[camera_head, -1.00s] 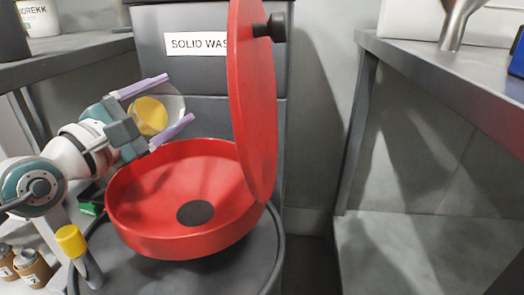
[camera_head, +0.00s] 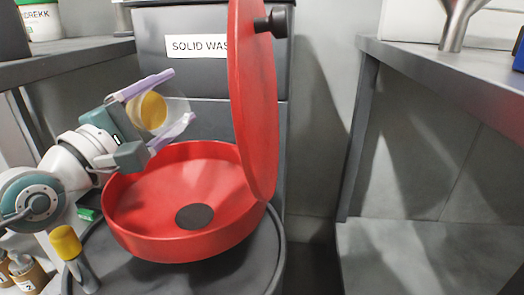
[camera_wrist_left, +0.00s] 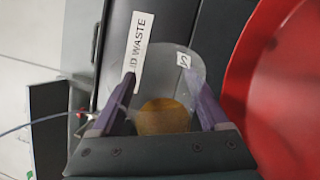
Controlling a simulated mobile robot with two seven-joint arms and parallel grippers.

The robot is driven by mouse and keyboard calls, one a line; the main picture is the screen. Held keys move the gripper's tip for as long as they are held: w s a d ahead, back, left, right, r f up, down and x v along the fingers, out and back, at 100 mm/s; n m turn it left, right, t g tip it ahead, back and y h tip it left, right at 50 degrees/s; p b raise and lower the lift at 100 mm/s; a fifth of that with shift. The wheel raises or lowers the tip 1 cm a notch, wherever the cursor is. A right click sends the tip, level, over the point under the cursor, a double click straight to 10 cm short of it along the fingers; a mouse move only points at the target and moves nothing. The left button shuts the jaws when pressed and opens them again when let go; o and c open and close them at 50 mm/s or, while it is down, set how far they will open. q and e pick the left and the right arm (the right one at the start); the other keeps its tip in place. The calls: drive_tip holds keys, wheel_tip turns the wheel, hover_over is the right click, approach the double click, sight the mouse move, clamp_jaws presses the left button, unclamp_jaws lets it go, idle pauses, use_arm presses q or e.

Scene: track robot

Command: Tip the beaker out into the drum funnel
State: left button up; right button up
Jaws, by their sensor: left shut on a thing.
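The clear beaker (camera_head: 176,108) holds a yellow-orange content and is tilted in the head view. My left gripper (camera_head: 172,98) is shut on it, with a purple finger on each side. It is above the far left rim of the red drum funnel (camera_head: 225,160). In the left wrist view the beaker (camera_wrist_left: 185,72) sits between the fingers of my left gripper (camera_wrist_left: 168,95), and a small label shows on its wall. The funnel (camera_wrist_left: 280,85) is to its right there. The funnel's red lid stands upright, open. My right gripper is not in view.
The funnel sits on a dark drum (camera_head: 255,262). A grey bin labelled "SOLID WAS..." (camera_head: 180,70) stands behind. A metal bench (camera_head: 450,75) is at right.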

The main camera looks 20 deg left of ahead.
use_arm(q)
drive_tip(key=shift+s+d+r+m, duration=0.15)
drive_tip(key=shift+d+r+m, duration=0.25)
drive_tip(key=shift+r, duration=0.1)
drive_tip(key=shift+s+d+r+m+t+h+b, duration=0.1)
drive_tip(key=shift+d+r+m+t+h+b, duration=0.2)
drive_tip(key=shift+m, duration=0.45)
drive_tip(key=shift+s+d+r+m+t+h+b, duration=0.15)
drive_tip(key=shift+m+h+b, duration=0.2)
drive_tip(key=shift+m, duration=0.4)
